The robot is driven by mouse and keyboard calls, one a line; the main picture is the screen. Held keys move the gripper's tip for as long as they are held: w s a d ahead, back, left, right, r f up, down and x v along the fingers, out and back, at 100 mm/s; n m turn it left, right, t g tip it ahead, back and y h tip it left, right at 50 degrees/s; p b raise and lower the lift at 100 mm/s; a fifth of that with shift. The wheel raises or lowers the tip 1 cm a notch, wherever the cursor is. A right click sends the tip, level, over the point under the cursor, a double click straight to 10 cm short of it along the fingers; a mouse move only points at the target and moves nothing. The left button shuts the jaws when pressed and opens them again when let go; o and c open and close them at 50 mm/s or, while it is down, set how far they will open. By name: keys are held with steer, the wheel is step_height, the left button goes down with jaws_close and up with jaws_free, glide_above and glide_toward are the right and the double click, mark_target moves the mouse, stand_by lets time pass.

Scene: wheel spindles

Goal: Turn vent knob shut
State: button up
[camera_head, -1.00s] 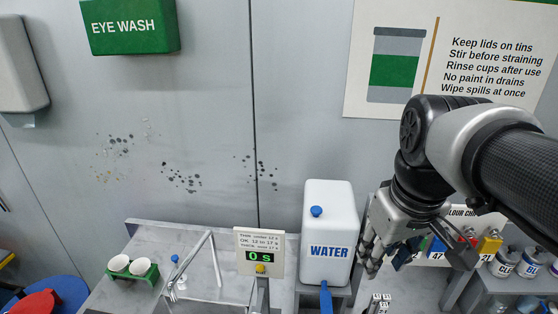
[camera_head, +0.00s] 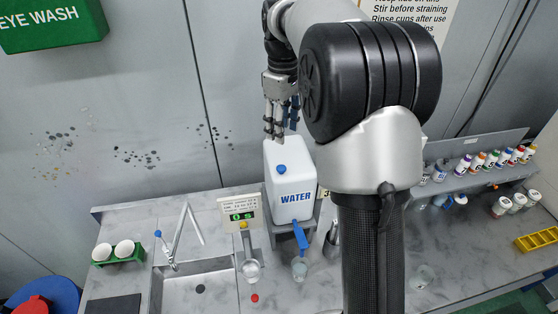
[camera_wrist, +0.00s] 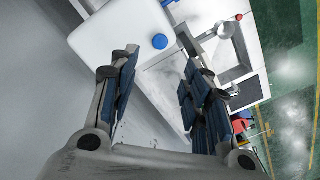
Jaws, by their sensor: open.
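The white water container (camera_head: 291,195) stands on a stand at the back of the counter. A round blue knob (camera_head: 281,168), which I take as the vent knob, sits on its top; whether it is open or shut cannot be told. The knob also shows in the wrist view (camera_wrist: 160,41), ahead of my fingers. My gripper (camera_head: 274,133) is above the container's top, fingers pointing down, apart from the knob. In the wrist view my gripper (camera_wrist: 165,75) is open with nothing between its fingers. A blue tap (camera_head: 300,236) hangs at the container's front, above a clear cup (camera_head: 299,269).
A timer box (camera_head: 242,214) reading 0 s stands left of the container, with a cup below it. A sink (camera_head: 196,287) with a tall faucet (camera_head: 178,236) is farther left. Paint bottles (camera_head: 480,160) line a right-hand shelf. My arm hides the counter's middle.

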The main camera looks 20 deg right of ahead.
mark_target(281, 167)
step_height(281, 167, down, 13)
steer(key=shift+a, duration=0.1)
steer(key=shift+c, duration=0.4)
jaws_close()
stand_by(0.4)
